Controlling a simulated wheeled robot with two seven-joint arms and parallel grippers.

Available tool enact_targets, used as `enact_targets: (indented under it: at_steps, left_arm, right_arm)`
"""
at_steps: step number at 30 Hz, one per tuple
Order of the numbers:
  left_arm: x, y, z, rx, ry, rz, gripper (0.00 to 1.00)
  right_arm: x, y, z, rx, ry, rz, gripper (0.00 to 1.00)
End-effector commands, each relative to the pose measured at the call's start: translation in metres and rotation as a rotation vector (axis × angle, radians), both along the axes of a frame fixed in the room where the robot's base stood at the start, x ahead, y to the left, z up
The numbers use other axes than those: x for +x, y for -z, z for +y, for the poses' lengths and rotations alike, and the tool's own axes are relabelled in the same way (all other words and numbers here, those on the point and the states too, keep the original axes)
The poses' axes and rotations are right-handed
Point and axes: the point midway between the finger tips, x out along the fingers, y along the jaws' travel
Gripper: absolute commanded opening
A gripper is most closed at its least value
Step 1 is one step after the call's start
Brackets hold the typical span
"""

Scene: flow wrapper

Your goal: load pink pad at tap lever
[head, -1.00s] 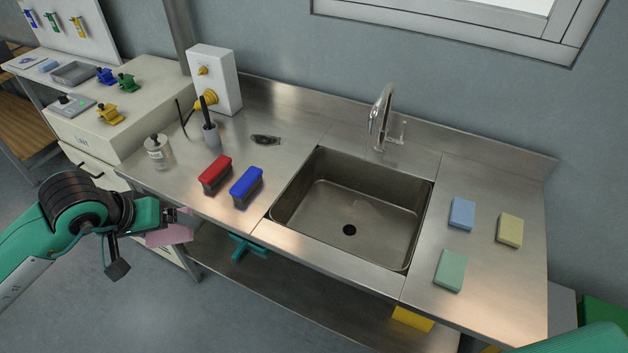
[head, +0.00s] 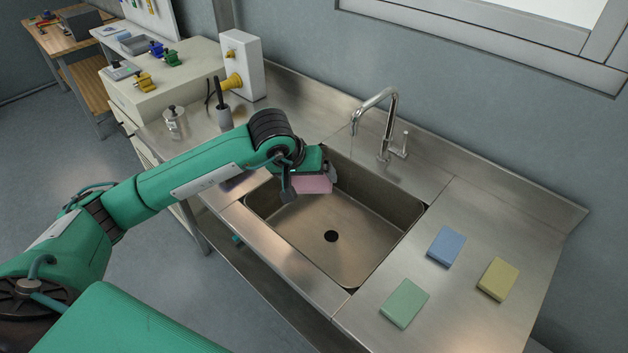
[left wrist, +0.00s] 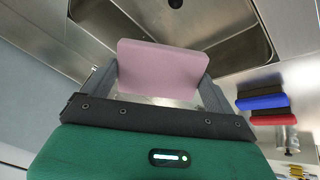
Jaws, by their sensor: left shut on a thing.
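The pink pad (head: 313,184) is held in my left gripper (head: 318,178) over the upper left part of the sink. In the left wrist view the pink pad (left wrist: 162,70) sits between the two fingers of my left gripper (left wrist: 160,80), which is shut on it. The tap (head: 375,115) stands behind the sink, with its upright lever (head: 402,143) at the right of its base. The lever is to the right of my left gripper and apart from it. My right gripper is not in view.
The sink basin (head: 380,195) is empty. A blue sponge (head: 446,247), a yellow sponge (head: 498,279) and a green sponge (head: 404,303) lie on the right counter. Blue (left wrist: 263,102) and red (left wrist: 274,118) brushes show in the left wrist view.

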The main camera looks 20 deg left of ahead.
Motion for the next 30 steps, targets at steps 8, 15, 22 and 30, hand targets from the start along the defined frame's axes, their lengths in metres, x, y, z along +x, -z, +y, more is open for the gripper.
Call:
enact_targets:
  at_steps: [8,15,22,30]
  left_arm:
    - [0.024,0.003,-0.004,-0.002,0.001,0.0,0.72]
    - [0.047,0.008,-0.008,-0.002,0.002,0.001,0.72]
    - [0.069,0.013,-0.012,-0.003,0.003,0.001,0.72]
    - [0.095,0.019,-0.015,-0.002,0.002,0.001,0.72]
  right_arm:
    - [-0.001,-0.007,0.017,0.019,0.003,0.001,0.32]
    - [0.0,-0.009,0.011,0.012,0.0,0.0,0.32]
    - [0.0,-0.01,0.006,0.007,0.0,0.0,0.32]
    - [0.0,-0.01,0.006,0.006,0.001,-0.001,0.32]
